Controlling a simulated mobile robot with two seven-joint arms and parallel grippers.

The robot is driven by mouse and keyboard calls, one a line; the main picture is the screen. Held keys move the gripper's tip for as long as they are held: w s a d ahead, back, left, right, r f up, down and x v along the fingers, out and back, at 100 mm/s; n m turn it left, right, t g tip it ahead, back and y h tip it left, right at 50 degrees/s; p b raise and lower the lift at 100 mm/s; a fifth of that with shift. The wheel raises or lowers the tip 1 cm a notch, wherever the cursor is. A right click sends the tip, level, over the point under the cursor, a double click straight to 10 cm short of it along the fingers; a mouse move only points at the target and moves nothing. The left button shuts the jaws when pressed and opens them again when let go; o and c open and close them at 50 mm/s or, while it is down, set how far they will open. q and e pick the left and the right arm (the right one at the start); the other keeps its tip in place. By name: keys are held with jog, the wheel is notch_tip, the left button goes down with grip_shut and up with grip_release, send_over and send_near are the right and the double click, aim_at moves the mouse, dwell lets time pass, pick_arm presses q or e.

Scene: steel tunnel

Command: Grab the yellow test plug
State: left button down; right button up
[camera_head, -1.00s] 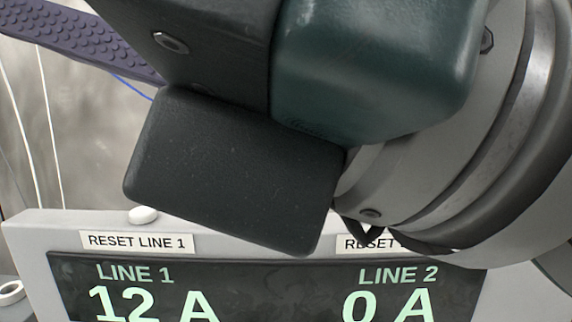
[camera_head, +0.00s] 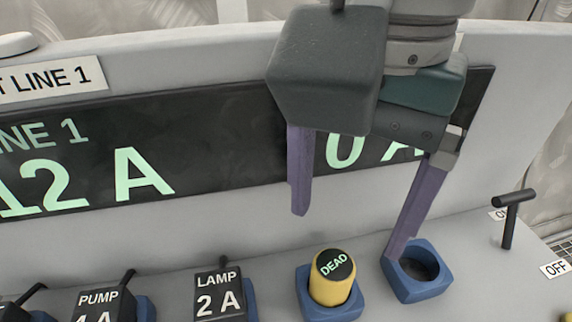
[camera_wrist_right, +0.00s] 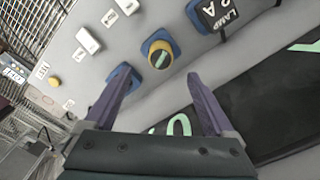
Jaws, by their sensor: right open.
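The yellow test plug (camera_head: 324,290) stands in a blue socket (camera_head: 346,311) on the grey panel, with a dark cap reading "DEAD". In the right wrist view the plug (camera_wrist_right: 153,50) lies ahead, between the lines of the two fingers. My right gripper (camera_head: 349,230) is open and empty, its purple fingers pointing down above and behind the plug. It also shows in the right wrist view (camera_wrist_right: 160,76). Its right finger in the head view overlaps the edge of an empty blue socket (camera_head: 425,289); contact cannot be told. My left gripper is not in view.
Black LAMP (camera_head: 219,297) and PUMP (camera_head: 104,305) plugs stand left of the yellow plug. A black T-handle (camera_head: 510,220) rises at the right by an OFF label. A dark display (camera_head: 230,140) stands behind the gripper. The wrist view shows another yellow knob (camera_wrist_right: 54,82).

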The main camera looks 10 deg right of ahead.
aim_at(334, 265)
jog(key=f, duration=0.2)
jog(key=shift+s+f, duration=0.2)
jog(key=shift+f, duration=0.2)
jog(key=f, duration=0.6)
jog(key=shift+w, duration=0.25)
jog(key=shift+p, duration=0.3)
grip_shut()
